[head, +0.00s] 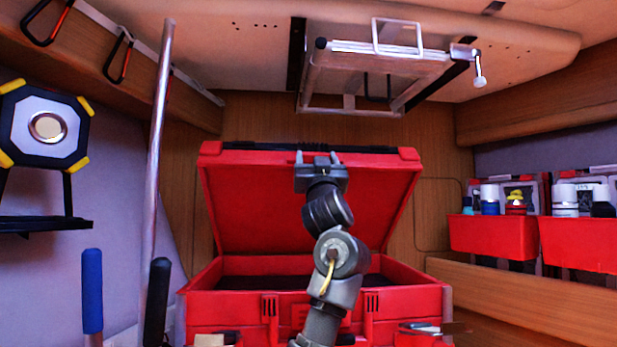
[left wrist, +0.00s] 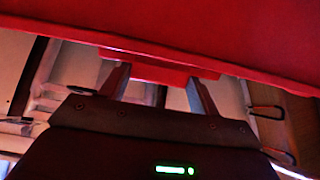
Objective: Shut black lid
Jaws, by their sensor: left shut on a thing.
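The lid (head: 255,200) belongs to a large red toolbox (head: 225,312). Its inner face is red, and a black strip runs along its top edge. The lid stands open, raised at the back of the box. My left gripper (head: 317,158) is at the middle of the lid's top edge, shut on the lid's edge. In the left wrist view, the lid (left wrist: 210,30) fills the top, and a red part of its edge lies between the fingers of my left gripper (left wrist: 157,82). The lid's outer face is hidden in the head view. My right gripper is not in view.
A folded metal frame (head: 385,50) hangs from the ceiling above the lid. Red bins (head: 490,237) with bottles stand at the right. A work lamp (head: 45,128) and a metal pole (head: 157,130) are at the left. Small tools (head: 425,328) lie at the box's front.

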